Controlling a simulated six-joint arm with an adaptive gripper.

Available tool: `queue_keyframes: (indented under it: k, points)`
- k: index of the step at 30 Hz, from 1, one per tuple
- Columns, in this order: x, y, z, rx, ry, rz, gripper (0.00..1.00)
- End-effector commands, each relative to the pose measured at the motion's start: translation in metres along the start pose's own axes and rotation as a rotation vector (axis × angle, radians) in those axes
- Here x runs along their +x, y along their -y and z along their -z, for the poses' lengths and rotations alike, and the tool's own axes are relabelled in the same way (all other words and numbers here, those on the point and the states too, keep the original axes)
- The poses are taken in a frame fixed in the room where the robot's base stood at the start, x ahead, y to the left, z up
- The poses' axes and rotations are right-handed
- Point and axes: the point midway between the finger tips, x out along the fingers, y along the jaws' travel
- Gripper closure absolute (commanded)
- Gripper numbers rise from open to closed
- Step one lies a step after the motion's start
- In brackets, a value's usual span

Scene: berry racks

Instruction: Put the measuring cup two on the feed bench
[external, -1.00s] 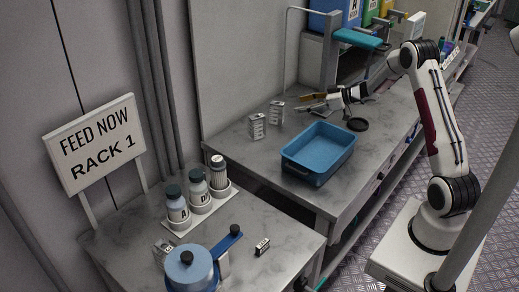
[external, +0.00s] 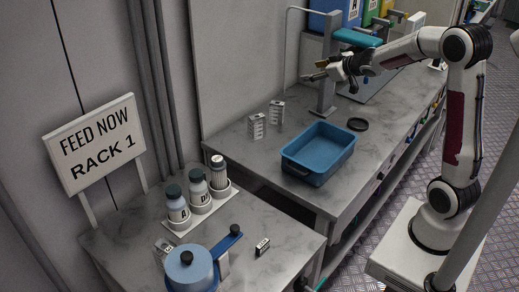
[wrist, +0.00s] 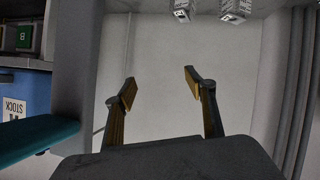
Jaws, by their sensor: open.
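I cannot pick out a measuring cup marked two for certain in either view. Two small white labelled containers (external: 257,126) (external: 277,112) stand upright on the long grey bench; they also show at the top edge of the wrist view (wrist: 182,9) (wrist: 235,9). My gripper (external: 318,72) is raised above the long bench, behind these containers. In the wrist view, my gripper (wrist: 160,82) has its fingers apart with nothing between them. The feed bench (external: 285,232) is the nearer grey table beside the "FEED NOW RACK 1" sign (external: 95,142).
A blue tray (external: 319,152) and a dark disc (external: 357,124) lie on the long bench. A teal-topped stand (external: 329,75) is close to my gripper. The feed bench holds a rack of bottles (external: 198,190), a blue pot (external: 189,268) and a small label block (external: 262,246).

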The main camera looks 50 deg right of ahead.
Motion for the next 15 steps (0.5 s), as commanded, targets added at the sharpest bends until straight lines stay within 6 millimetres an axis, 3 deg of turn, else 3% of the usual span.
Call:
queue_keyframes:
  k: [7, 15]
  points:
    - [-0.055, 0.011, 0.004, 0.027, 0.067, -0.06, 0.45]
    - [-0.116, 0.032, -0.01, 0.07, 0.158, -0.085, 0.45]
